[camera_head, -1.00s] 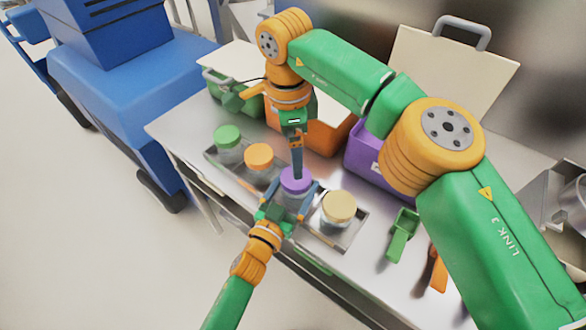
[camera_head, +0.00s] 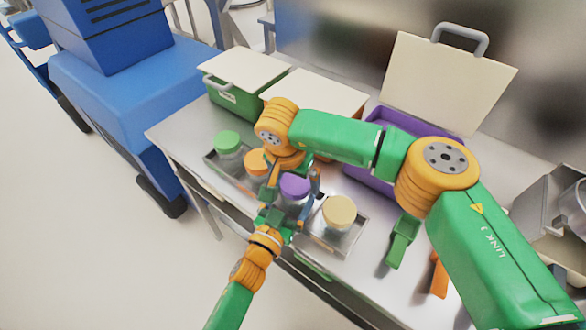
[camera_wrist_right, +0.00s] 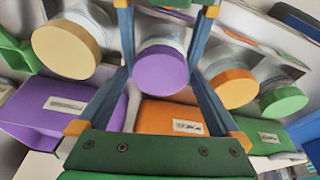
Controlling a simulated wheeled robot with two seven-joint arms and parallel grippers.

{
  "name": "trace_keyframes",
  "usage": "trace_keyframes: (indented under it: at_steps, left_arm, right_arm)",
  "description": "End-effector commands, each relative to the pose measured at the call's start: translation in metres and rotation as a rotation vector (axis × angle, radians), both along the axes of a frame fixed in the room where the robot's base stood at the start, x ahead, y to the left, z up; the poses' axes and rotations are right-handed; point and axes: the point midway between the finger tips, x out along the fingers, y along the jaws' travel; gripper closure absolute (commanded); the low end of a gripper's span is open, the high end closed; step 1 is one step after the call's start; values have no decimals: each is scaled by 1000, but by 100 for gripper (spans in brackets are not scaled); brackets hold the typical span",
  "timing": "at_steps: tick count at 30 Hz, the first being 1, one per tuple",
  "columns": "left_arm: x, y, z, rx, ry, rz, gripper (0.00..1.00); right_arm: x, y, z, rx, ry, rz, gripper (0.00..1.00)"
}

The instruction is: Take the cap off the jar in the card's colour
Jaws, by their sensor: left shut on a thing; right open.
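The jar with the purple cap (camera_head: 295,185) stands on a shallow metal tray (camera_head: 350,240). My left gripper (camera_head: 292,206) is shut on this jar from the front. My right gripper (camera_wrist_right: 160,74) is open, its fingers on either side of the purple cap (camera_wrist_right: 160,72); contact cannot be told. Jars with a green cap (camera_head: 227,140), an orange cap (camera_head: 256,161) and a cream cap (camera_head: 339,211) stand in the same row. My right wrist partly hides the orange one. I cannot make out a coloured card.
Behind the jars stand a green bin (camera_head: 229,101) and an orange bin (camera_wrist_right: 165,116) under cream lids, and a purple bin (camera_head: 372,178) with its lid raised. A green scoop (camera_head: 402,240) and an orange tool (camera_head: 439,277) lie at right. A grey container (camera_head: 545,220) is farther right.

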Motion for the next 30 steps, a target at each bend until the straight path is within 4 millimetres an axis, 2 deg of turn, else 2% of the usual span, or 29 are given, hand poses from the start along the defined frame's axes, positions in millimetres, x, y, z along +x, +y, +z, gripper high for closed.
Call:
trace_keyframes:
  at_steps: [7,16,17,30]
  left_arm:
    - [0,0,1,-1,-2,0,100]
    - [0,0,1,-1,-2,0,100]
    - [0,0,1,-1,-2,0,100]
    - [0,0,1,-1,-2,0,100]
  right_arm:
    - [0,0,-1,0,0,0,0]
    - [0,0,-1,0,0,-1,81]
    - [0,0,-1,0,0,0,84]
    - [0,0,0,0,0,-1,84]
